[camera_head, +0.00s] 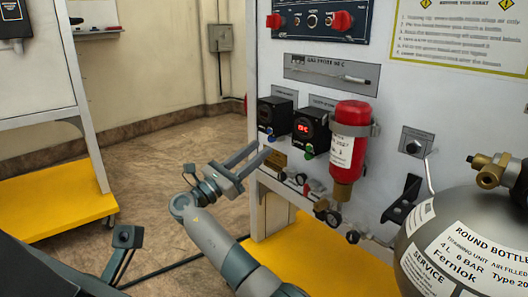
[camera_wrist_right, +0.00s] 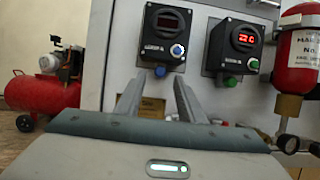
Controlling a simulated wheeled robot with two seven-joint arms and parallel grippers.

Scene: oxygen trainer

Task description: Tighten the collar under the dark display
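The dark display (camera_head: 275,113) is the left of two black boxes on the white panel, with a blue button; it also shows in the right wrist view (camera_wrist_right: 171,21). My right gripper (camera_head: 262,151) is open and empty, in front of the panel below this box. Its two fingers point at the panel in the right wrist view (camera_wrist_right: 156,88). Small fittings (camera_head: 284,177) sit along the panel's lower edge, just right of the fingers in the head view.
A second box with lit red digits (camera_head: 310,128) and a red cylinder (camera_head: 349,145) hang to the right. A large grey round bottle (camera_head: 470,235) stands front right. A yellow base (camera_head: 300,250) lies below the panel. A red compressor (camera_wrist_right: 45,92) shows at left.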

